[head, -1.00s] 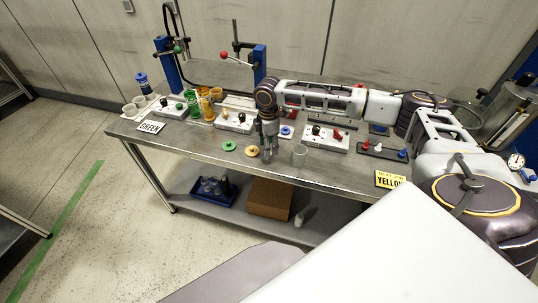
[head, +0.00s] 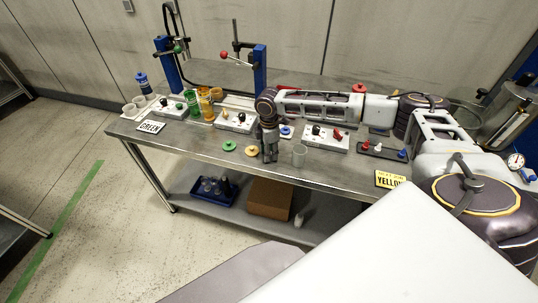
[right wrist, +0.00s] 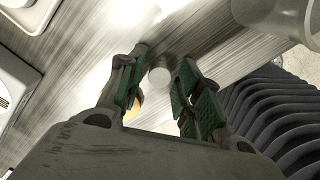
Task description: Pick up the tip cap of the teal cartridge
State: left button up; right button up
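My right gripper (head: 270,157) is low over the front middle of the table (head: 330,178). In the right wrist view the right gripper (right wrist: 160,88) is open, its green-padded fingers apart. A small pale round piece (right wrist: 159,76) shows between the fingertips, with gaps to both sides; I cannot tell for sure that it is the tip cap. In the head view the gripper hides this spot. No cartridge is clearly teal; a green one (head: 190,108) and an amber one (head: 207,105) stand at the left. My left gripper is not in view.
A clear cup (head: 299,155) stands close right of the gripper and shows in the right wrist view (right wrist: 280,14). Green (head: 229,146) and yellow (head: 251,148) discs lie to its left. White switch boxes (head: 325,138) stand behind. The table's front edge is near.

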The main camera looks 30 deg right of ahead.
jog(key=c, duration=0.4)
jog(key=shift+r, duration=0.1)
jog(key=shift+r, duration=4.95)
